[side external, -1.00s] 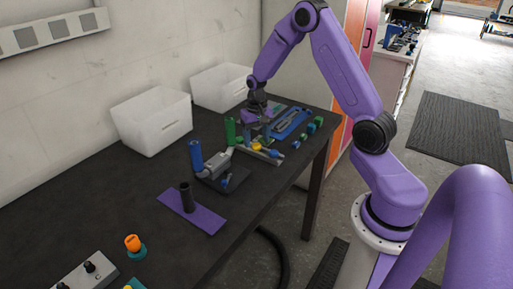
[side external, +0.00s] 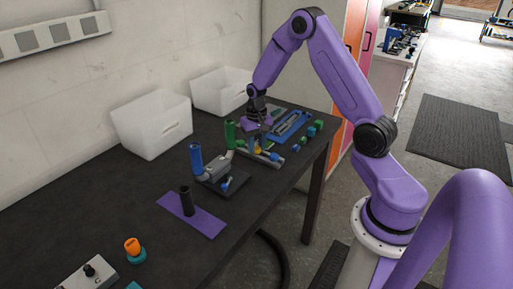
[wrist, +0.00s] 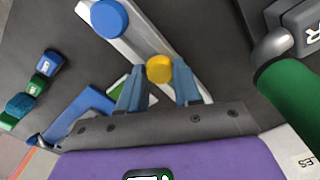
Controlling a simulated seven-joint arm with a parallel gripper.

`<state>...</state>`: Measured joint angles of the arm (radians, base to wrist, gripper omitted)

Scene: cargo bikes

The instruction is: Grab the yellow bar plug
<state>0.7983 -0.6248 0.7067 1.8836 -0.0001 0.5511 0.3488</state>
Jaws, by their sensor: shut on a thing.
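The yellow bar plug (wrist: 159,68) is a small round cap on a light grey bar (wrist: 138,36) in the wrist view. My gripper (wrist: 158,84) has its two blue-grey fingers on either side of the plug, shut on it. The plug still sits at the bar. In the side view the yellow plug (side external: 257,150) shows low beside my gripper (side external: 261,142), which points down at the bar. A blue plug (wrist: 109,18) sits further along the same bar. The finger contact is too small to see in the side view.
A green grip (wrist: 298,105) lies close to the right of my fingers in the wrist view. Two white bins (side external: 152,125) stand at the wall.

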